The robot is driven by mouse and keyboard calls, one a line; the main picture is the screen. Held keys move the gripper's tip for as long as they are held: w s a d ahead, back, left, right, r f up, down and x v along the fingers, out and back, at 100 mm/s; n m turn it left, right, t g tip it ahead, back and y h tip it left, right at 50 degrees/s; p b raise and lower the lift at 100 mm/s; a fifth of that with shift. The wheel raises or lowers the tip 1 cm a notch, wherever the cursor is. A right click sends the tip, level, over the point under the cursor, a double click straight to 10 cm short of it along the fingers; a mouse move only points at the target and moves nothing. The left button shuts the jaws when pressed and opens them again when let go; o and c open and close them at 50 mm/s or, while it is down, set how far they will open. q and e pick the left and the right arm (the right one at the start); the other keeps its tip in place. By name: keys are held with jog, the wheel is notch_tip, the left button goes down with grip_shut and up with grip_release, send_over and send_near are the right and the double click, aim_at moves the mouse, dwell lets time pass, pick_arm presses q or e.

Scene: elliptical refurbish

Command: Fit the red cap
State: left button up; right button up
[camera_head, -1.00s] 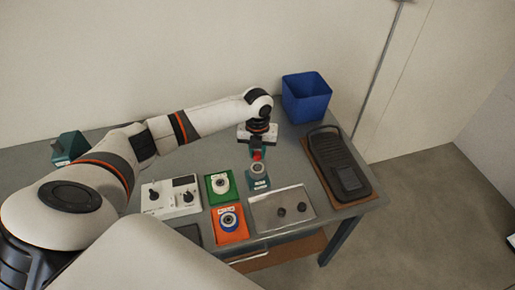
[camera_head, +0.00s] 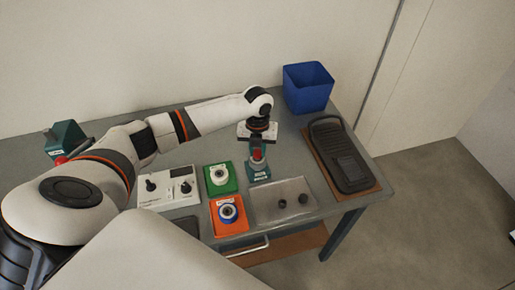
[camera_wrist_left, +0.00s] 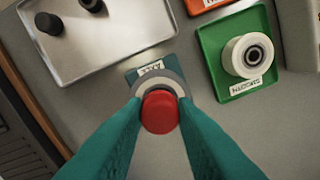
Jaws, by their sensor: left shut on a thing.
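My left gripper (camera_head: 257,154) is shut on the red cap (camera_wrist_left: 160,112), with a teal finger on each side of it. The gripper points down at the teal holder (camera_head: 259,173) with a label on its front. In the left wrist view the cap covers the middle of a round grey part (camera_wrist_left: 171,83) on that holder. I cannot tell whether the cap touches the grey part or is just above it. My right gripper is not in view.
A green tray (camera_head: 232,187) with a white roller and an orange tray (camera_head: 241,224) with a blue-ringed part lie left of the holder. A metal tray (camera_head: 263,211) with dark knobs lies in front. A blue bin (camera_head: 307,88) and a black device (camera_head: 344,160) stand right.

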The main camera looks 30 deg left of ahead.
pick_arm(q)
jog(key=shift+f+b, duration=0.3)
jog(key=shift+f, duration=0.35)
dwell(0.9)
jog(key=o, duration=1)
jog(key=shift+r, duration=0.1)
notch_tip(320, 180, up, 12)
jog(key=b, duration=0.2)
jog(key=shift+b, duration=0.35)
